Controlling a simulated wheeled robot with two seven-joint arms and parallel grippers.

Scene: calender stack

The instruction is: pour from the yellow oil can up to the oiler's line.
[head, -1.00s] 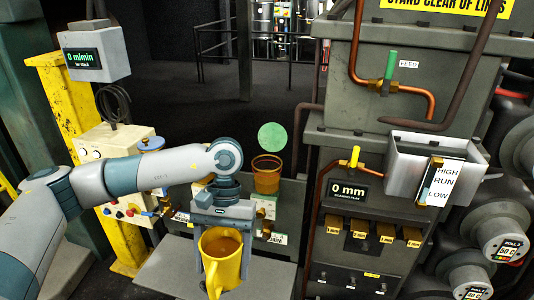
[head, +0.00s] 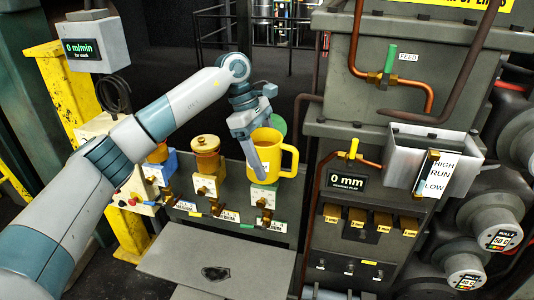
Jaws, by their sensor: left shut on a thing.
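My left gripper (head: 262,150) is shut on the yellow oil can (head: 267,170), a mug-shaped can with its handle to the right. The can looks close to upright, and its contents cannot be made out. It is in front of a green disc-shaped lid (head: 280,124), above a white block with a brass tap (head: 262,194). A grey open-topped box (head: 400,158) on the right, apart from the can, has a gauge marked HIGH, RUN and LOW (head: 440,176); I take it for the oiler. Its level cannot be read. My right gripper is not in view.
An amber pot with a lid (head: 206,152) and a blue-marked station (head: 158,165) stand left of the can. A grey plate (head: 220,258) lies below.

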